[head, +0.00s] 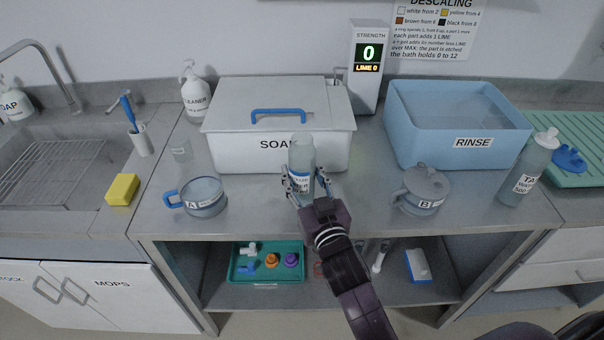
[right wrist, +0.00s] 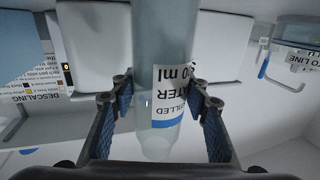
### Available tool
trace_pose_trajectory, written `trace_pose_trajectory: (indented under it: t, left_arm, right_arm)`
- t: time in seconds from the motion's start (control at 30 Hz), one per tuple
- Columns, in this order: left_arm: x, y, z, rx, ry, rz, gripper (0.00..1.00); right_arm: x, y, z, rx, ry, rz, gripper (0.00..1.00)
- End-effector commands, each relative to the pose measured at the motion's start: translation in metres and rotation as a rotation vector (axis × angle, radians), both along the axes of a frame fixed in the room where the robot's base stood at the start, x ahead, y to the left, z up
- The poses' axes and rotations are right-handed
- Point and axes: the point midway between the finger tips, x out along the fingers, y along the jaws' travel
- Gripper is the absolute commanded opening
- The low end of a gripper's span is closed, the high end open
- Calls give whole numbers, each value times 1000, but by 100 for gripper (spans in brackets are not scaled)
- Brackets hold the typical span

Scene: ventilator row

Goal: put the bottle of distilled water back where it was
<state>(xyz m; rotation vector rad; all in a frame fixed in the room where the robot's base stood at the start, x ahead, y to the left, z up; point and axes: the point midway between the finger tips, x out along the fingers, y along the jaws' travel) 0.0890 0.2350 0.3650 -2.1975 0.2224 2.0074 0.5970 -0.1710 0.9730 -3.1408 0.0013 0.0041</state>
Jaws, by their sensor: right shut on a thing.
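The bottle of distilled water (head: 302,155) is clear with a white and blue label and stands roughly upright in front of the white soak box. My right gripper (head: 300,187) is shut around its lower part, one finger on each side. The right wrist view shows the bottle (right wrist: 163,45) between both fingers of the gripper (right wrist: 162,95), with the label upside down in that picture. Whether the bottle's base touches the counter is hidden by my gripper and wrist. My left gripper is in neither view.
The lidded soak box (head: 225,152) stands behind the bottle. Jug A (head: 203,197) is left of it, lidded jug B (head: 425,190) right. The tap water bottle (head: 528,170) and blue rinse tub (head: 420,137) are further right. Counter (head: 255,215) is bare between jug A and my gripper.

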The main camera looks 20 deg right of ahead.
Motion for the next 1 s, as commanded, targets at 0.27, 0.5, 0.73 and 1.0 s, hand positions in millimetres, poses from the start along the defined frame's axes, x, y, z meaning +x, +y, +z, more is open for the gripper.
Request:
trace_pose_trajectory:
  t: [0.27, 0.5, 0.73, 1.0]
  left_arm:
    - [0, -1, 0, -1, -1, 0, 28]
    - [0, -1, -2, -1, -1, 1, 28]
    - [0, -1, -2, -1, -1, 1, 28]
    - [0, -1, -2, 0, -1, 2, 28]
  right_arm:
    - [0, 0, 0, 0, -5, 1, 2]
    - [0, 0, -4, 0, -1, 0, 54]
    - [0, 0, -4, 0, -1, 0, 60]
    - [-10, 0, -2, 1, 0, 1, 60]
